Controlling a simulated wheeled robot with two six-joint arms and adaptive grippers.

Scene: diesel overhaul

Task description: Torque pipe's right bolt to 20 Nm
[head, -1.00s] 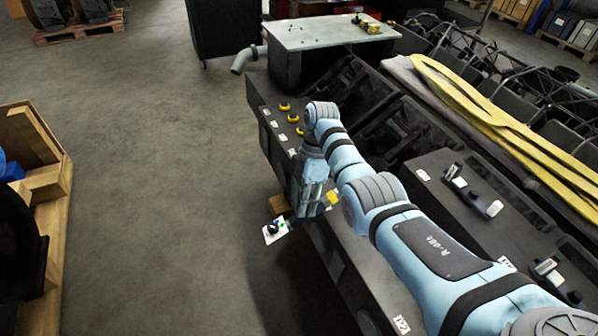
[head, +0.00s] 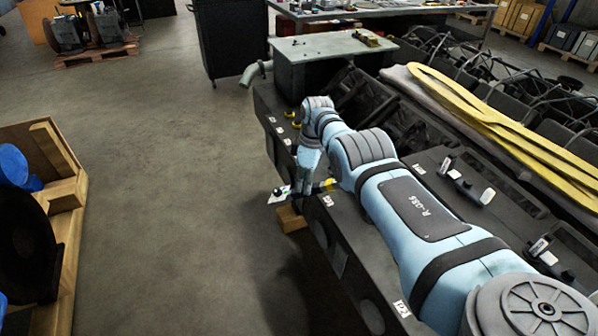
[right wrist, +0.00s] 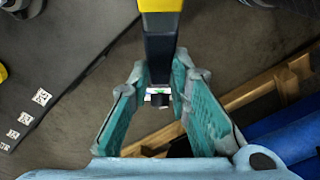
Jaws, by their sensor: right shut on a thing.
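My right gripper (head: 307,182) is shut on a dark handheld tool, which looks like a torque wrench. The tool has a yellow band (head: 329,185) and a white display-like end (head: 279,194), and it lies roughly level beside the dark engine block's left edge. In the right wrist view the black tool body (right wrist: 160,48) runs between the two green-padded fingers of the gripper (right wrist: 165,80). A grey bent pipe (head: 252,73) sticks out at the far end of the engine. Its bolts are too small to tell apart. My left gripper is not in view.
The dark engine block (head: 340,235) runs along the right side. Yellow caps (head: 291,114) and white tags line its left edge. A wooden crate (head: 70,190) stands at left. The floor (head: 165,160) between is clear.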

